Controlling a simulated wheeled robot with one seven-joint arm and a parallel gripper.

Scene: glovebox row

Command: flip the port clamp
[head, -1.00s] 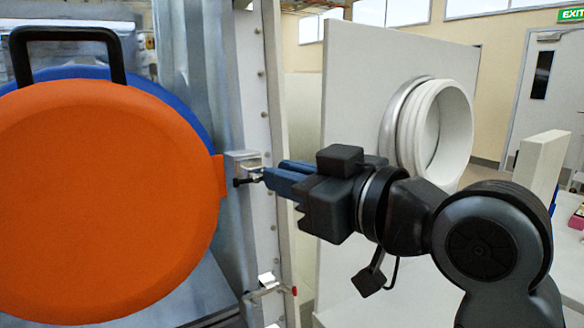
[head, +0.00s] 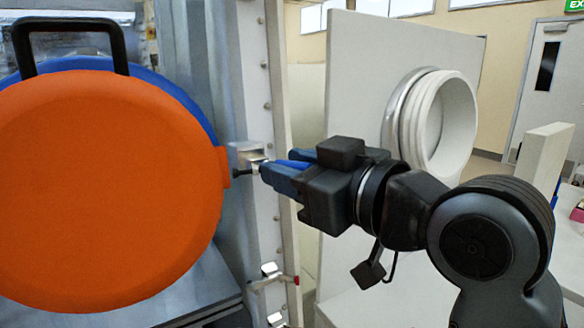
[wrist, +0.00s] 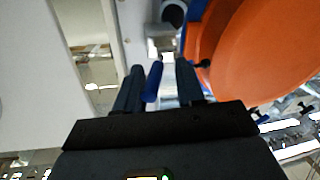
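The port clamp (head: 247,155) is a small metal latch with a black-tipped rod at the right edge of the orange round port cover (head: 105,195). It also shows in the wrist view (wrist: 160,47), past the fingertips. A bright blue grip (wrist: 152,82), seemingly the clamp's lever, lies between my fingers, closer to the left one. My gripper (head: 272,175) is level with the clamp, just right of it. In the wrist view my gripper (wrist: 160,82) has its fingers apart, with a gap beside the blue grip. The fingers partly hide the lever in the head view.
A second clamp (head: 270,278) with a red tip sits lower on the metal frame. A black handle (head: 70,30) stands up above the cover. A white ring port (head: 440,125) on a pale panel stands behind my arm.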

